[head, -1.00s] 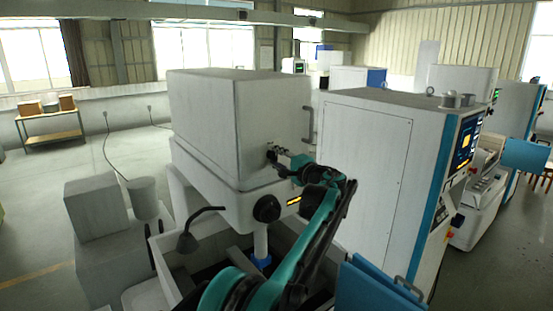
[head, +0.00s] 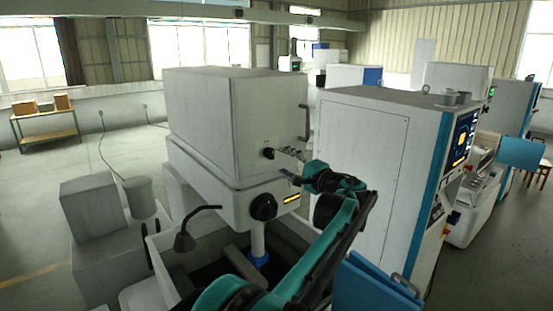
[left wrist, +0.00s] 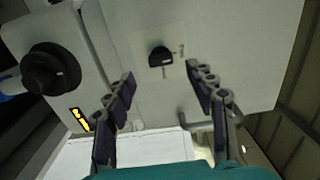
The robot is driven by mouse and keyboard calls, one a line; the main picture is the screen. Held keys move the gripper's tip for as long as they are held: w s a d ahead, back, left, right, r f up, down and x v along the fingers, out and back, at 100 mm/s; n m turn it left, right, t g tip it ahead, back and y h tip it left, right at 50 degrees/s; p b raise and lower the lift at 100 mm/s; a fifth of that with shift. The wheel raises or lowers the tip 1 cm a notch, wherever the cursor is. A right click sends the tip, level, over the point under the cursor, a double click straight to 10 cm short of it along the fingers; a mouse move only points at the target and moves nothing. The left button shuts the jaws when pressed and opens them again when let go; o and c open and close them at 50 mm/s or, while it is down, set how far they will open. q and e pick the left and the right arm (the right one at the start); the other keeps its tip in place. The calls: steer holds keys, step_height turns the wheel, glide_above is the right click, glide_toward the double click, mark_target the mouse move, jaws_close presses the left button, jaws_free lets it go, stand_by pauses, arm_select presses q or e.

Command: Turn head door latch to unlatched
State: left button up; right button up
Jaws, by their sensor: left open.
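The head door latch (head: 268,154) is a small black knob on the front face of the grey machine head (head: 240,120). In the left wrist view the latch (left wrist: 161,57) sits on a pale plate with small dark marks, its rounded side up and its straight edge down in the picture. My left gripper (head: 289,164) is open and empty, a little to the right of the latch and apart from it. In the left wrist view the latch lies ahead, between and beyond the two spread fingers of my left gripper (left wrist: 161,82). My right gripper is not in view.
A large black round knob (head: 263,207) and a yellow-lit display (head: 291,198) are below the head. A bent lamp (head: 186,238) stands at the left of the work tank. A tall white cabinet (head: 365,170) stands close on the right of my arm.

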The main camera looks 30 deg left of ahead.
arm_select(q)
steer(key=shift+v, duration=2.4)
steer(key=s+d+f+n+h+b, duration=0.1)
steer(key=s+f+h+b, duration=0.1)
steer(key=s+f+b, duration=0.6)
steer(key=s+d+f+h+b, duration=0.1)
steer(key=s+f+h+b, duration=0.2)
steer(key=f, duration=0.9)
steer(key=s+f+n+h+b, duration=0.1)
steer(key=s+f+h+b, duration=0.1)
steer(key=s+f+b, duration=0.6)
steer(key=s+d+f+h+b, duration=0.3)
steer(key=s+d+f+b, duration=0.1)
steer(key=f, duration=0.8)
steer(key=s+d+f+n+h+b, duration=0.1)
steer(key=s+d+f+h+b, duration=0.2)
steer(key=f, duration=0.8)
steer(key=s+d+f+n+h+b, duration=0.1)
steer(key=s+d+f+h+b, duration=0.2)
steer(key=s+d+f+b, duration=0.4)
step_height(320, 180, down, 6)
steer(key=shift+s+d+r+h, duration=0.2)
steer(key=shift+s+d+h, duration=0.15)
steer(key=shift+s, duration=0.1)
